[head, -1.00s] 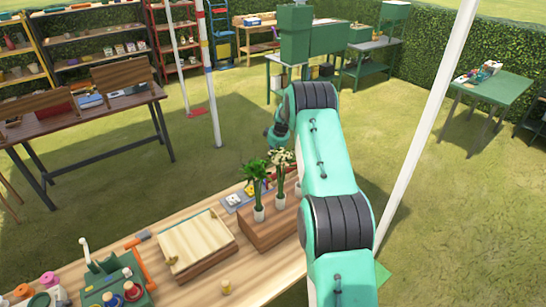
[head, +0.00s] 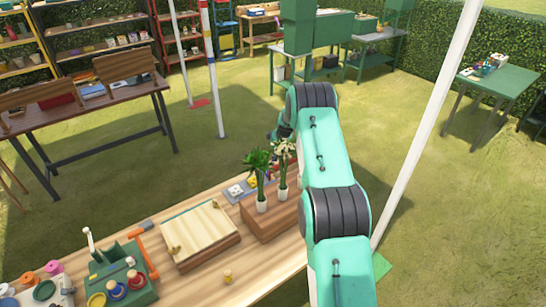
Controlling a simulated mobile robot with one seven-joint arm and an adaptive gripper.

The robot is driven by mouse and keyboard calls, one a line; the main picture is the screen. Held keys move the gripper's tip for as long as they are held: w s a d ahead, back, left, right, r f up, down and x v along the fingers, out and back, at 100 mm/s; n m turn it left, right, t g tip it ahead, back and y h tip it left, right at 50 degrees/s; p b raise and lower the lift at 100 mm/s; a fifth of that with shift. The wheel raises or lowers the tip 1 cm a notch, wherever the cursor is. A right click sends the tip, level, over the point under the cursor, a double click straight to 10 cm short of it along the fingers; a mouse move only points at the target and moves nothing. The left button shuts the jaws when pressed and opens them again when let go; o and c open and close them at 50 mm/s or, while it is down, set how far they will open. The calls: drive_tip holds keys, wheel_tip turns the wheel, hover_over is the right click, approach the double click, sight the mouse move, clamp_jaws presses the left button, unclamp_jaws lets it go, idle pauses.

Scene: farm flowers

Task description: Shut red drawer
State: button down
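No red drawer can be made out with certainty; my arm covers the far right part of the wooden workbench (head: 268,270). A wooden block or box (head: 268,226) on that bench has two white vases with plants standing on it, one leafy green (head: 261,203) and one with pale flowers (head: 283,193). My green arm reaches away over the bench's right end. Its far end dips down behind the plants, and my gripper is hidden there, so its fingers and any contact do not show.
A shallow wooden case (head: 200,236) and a green tool caddy (head: 118,278) stand on the bench left of the box. A small yellowish peg (head: 228,277) is near the front. A white pole (head: 425,125) rises right of my arm.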

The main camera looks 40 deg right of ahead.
drive_tip(key=shift+s+r, duration=0.15)
drive_tip(key=shift+s, duration=0.6)
drive_tip(key=shift+s+b, duration=1.4)
drive_tip(key=shift+s, duration=3.15)
drive_tip(key=shift+w+f, duration=0.1)
drive_tip(key=shift+f, duration=0.1)
drive_tip(key=shift+w+f, duration=0.15)
drive_tip(key=shift+w, duration=0.45)
drive_tip(key=shift+w+r+b, duration=0.15)
drive_tip(key=shift+w+b, duration=0.1)
drive_tip(key=shift+w, duration=0.45)
drive_tip(key=shift+w+r+b, duration=0.1)
drive_tip(key=shift+w+b, duration=0.1)
drive_tip(key=shift+w, duration=0.5)
drive_tip(key=v, duration=0.9)
drive_tip(key=shift+s+r+p, duration=0.15)
drive_tip(key=shift+p, duration=0.25)
